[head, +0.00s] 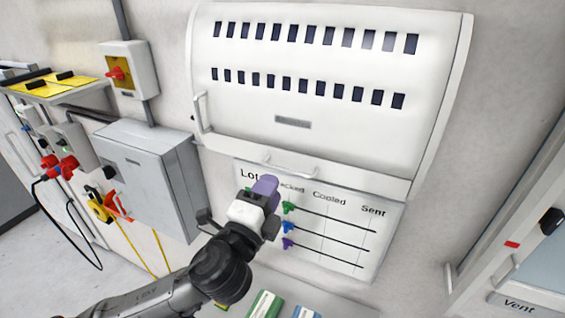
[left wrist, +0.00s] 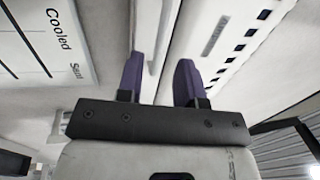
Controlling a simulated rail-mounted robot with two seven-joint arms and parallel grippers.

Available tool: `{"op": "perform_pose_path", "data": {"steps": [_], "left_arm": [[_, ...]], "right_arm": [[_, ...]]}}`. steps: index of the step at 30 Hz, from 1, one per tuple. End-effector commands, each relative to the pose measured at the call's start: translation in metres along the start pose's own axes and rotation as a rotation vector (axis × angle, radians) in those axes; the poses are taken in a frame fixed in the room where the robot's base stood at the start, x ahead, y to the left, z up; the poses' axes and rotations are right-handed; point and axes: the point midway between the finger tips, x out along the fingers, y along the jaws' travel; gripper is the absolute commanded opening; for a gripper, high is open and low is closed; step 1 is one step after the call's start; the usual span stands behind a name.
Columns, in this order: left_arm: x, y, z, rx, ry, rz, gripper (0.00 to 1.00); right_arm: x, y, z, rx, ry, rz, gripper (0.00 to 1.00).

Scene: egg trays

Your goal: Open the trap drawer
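The trap drawer (head: 345,172) appears to be the shallow white strip along the bottom of the slotted white wall cabinet (head: 300,90), and it looks shut. A thin white bar handle (head: 292,166) sits on its front. My left gripper (head: 265,188), with purple fingers, is just below and left of this handle in the head view. In the left wrist view, my left gripper (left wrist: 158,80) has its two fingers apart. A white bar or edge (left wrist: 153,45) lies between or beyond them; I cannot tell if they touch it. My right gripper is not in view.
A white lot board (head: 325,235) with coloured markers hangs below the cabinet. A grey box (head: 150,175) and a red-yellow switch (head: 120,72) are on the wall at left. A door frame with a handle (head: 510,268) stands at right.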

Motion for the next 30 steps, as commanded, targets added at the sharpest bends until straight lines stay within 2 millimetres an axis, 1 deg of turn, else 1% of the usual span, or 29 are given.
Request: {"op": "perform_pose_path", "data": {"steps": [1, 6, 12, 18, 27, 30], "left_arm": [[0.011, -0.004, 0.000, 0.001, -0.001, 0.000, 0.34], [0.036, -0.003, -0.001, 0.001, 0.000, 0.000, 0.34], [0.055, -0.001, 0.000, -0.001, 0.000, 0.001, 0.34], [0.062, 0.000, 0.000, 0.000, 0.000, 0.001, 0.34], [0.063, 0.000, 0.000, 0.000, 0.000, 0.000, 0.34], [0.063, 0.000, 0.000, -0.001, 0.000, 0.000, 0.25]], "right_arm": [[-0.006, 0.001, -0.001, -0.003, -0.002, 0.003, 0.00], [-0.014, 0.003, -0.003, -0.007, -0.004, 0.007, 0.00], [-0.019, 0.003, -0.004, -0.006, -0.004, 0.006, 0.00], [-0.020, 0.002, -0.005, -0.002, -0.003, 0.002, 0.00], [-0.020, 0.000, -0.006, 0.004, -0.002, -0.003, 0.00], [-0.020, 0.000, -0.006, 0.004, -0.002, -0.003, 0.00]]}}
